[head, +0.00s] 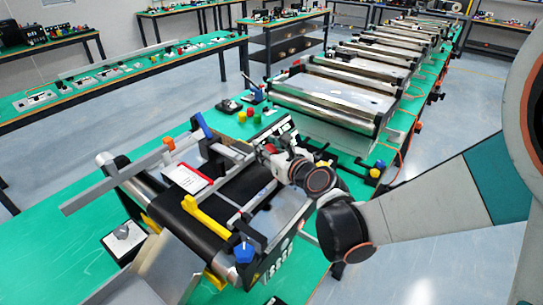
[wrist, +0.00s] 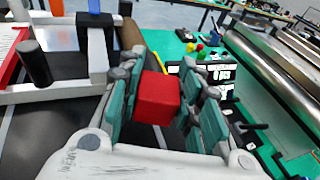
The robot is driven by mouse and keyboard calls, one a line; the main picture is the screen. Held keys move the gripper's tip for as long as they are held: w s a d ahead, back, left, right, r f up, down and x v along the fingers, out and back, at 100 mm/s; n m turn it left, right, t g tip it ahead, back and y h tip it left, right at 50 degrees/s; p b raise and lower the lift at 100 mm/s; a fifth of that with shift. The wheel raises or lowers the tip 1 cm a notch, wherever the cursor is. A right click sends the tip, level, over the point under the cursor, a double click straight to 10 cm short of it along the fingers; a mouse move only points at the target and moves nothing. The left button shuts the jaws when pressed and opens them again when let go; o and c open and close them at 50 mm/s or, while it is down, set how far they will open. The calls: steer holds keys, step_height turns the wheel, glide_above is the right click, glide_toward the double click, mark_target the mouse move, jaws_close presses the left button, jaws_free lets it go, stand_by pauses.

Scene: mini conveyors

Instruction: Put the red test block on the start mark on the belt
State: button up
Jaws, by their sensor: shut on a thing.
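The red test block (wrist: 158,98) is held between the teal finger pads of my gripper (wrist: 161,88) in the wrist view. In the head view my gripper (head: 275,158) is over the far right side of the near mini conveyor, and I cannot clearly make out the block there. The black belt (head: 243,186) lies below and to the left of my gripper; it also shows in the wrist view (wrist: 55,125). A white card with a red edge (head: 187,178) is at the conveyor's left part.
A yellow bar (head: 206,218) and grey rails cross the conveyor. A blue knob (head: 244,253) stands at its near right corner. Coloured buttons (head: 243,117) stand on the green table behind. A row of more conveyors (head: 325,97) runs to the back.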

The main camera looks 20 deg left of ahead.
steer(key=shift+f+b, duration=0.6)
steer(key=shift+f, duration=0.75)
steer(key=shift+f, duration=0.2)
steer(key=o, duration=1.1)
steer(key=shift+o, duration=0.2)
steer(key=shift+r, duration=0.2)
steer(key=shift+s+d+r, duration=0.1)
steer(key=shift+s+d, duration=0.1)
steer(key=p+v, duration=0.2)
steer(key=v, duration=0.9)
steer(key=shift+s+d, duration=0.1)
steer(key=shift+s, duration=0.1)
